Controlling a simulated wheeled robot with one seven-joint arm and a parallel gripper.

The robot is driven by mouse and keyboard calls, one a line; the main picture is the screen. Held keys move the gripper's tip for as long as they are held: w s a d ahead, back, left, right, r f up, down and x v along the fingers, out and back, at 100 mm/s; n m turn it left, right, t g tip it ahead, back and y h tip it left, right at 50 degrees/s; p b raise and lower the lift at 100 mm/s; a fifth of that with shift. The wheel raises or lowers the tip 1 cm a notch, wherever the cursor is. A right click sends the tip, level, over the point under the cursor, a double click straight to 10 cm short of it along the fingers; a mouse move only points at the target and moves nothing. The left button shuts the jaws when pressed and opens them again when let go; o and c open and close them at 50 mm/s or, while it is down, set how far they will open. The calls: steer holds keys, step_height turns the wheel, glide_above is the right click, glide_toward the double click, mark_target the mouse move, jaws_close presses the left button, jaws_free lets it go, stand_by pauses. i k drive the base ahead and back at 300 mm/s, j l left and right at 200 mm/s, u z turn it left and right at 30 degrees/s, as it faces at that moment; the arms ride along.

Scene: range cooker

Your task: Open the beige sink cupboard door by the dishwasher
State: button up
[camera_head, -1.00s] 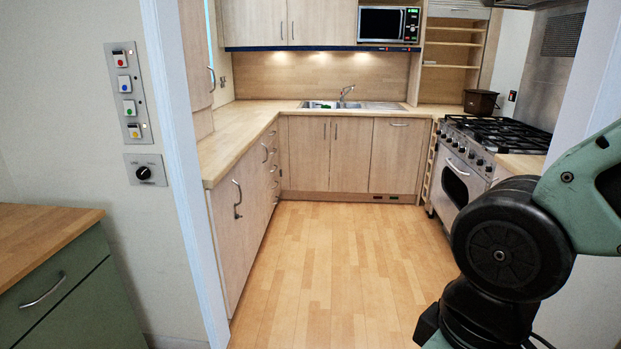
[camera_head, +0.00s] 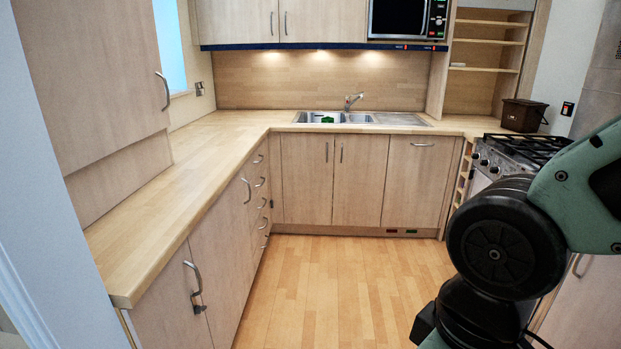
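Under the sink (camera_head: 335,117) at the back are two shut beige cupboard doors side by side. The left sink door (camera_head: 306,180) has an upright handle near its top right. The right sink door (camera_head: 358,180) has an upright handle (camera_head: 341,155) near its top left and adjoins the dishwasher front (camera_head: 417,185). That beige front has a horizontal handle (camera_head: 422,144) at its top. My gripper is out of view; only my arm shows at the right.
A long worktop (camera_head: 190,185) with drawers and cupboards runs along the left. The range cooker (camera_head: 515,150) stands at the right, partly behind my arm. The wooden floor (camera_head: 335,290) between is clear. A white wall edge (camera_head: 60,200) is near at left.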

mark_target(361, 159)
steer(key=i, duration=1.95)
steer(key=i+j+z, duration=0.2)
steer(key=i+z, duration=0.2)
steer(key=i, duration=0.45)
steer(key=i+j+z, duration=0.45)
steer(key=i, duration=0.35)
steer(key=i+j+z, duration=0.4)
steer(key=i+j, duration=0.3)
